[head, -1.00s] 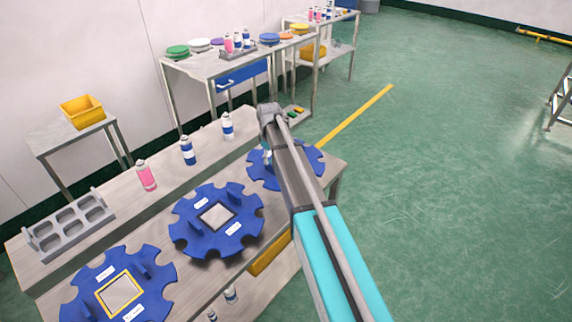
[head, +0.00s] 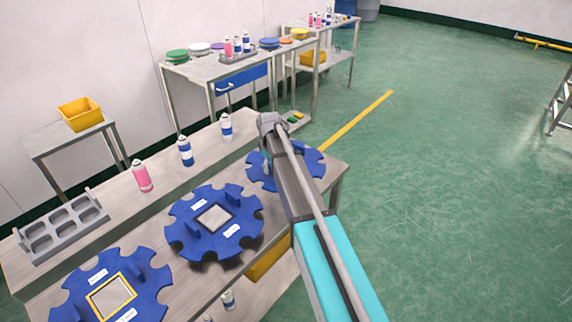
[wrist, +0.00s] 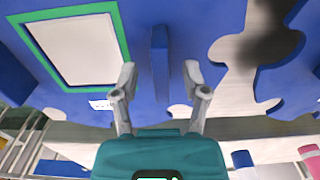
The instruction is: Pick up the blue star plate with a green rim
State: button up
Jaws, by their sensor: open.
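The blue star plate with a green rim (wrist: 125,30) fills the upper wrist view, its green frame around a pale square at the upper left. An upright blue handle (wrist: 160,60) stands on it. My gripper (wrist: 160,76) is open, with one grey finger on each side of this handle; I see gaps on both sides. In the head view a blue star plate (head: 312,160) lies at the far end of the bench, mostly hidden by my arm, its rim colour out of sight. My gripper is hidden there too.
Two other star plates lie nearer on the bench (head: 245,285): one dark-rimmed (head: 180,225), one yellow-rimmed (head: 150,300). Several spray cans, such as a pink one (head: 142,177), stand along the back beside a grey rack (head: 62,232).

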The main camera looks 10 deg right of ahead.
grip_shut()
jog(key=shift+r, duration=0.15)
dwell(0.6)
notch_tip(320, 180, up, 3)
jog(key=p, duration=0.3)
jog(key=s+a+r+p, duration=0.2)
jog(key=s+r+p, duration=0.7)
jog(key=s, duration=0.4)
jog(key=shift+s+a+r+p, duration=0.35)
jog(key=shift+p, duration=0.15)
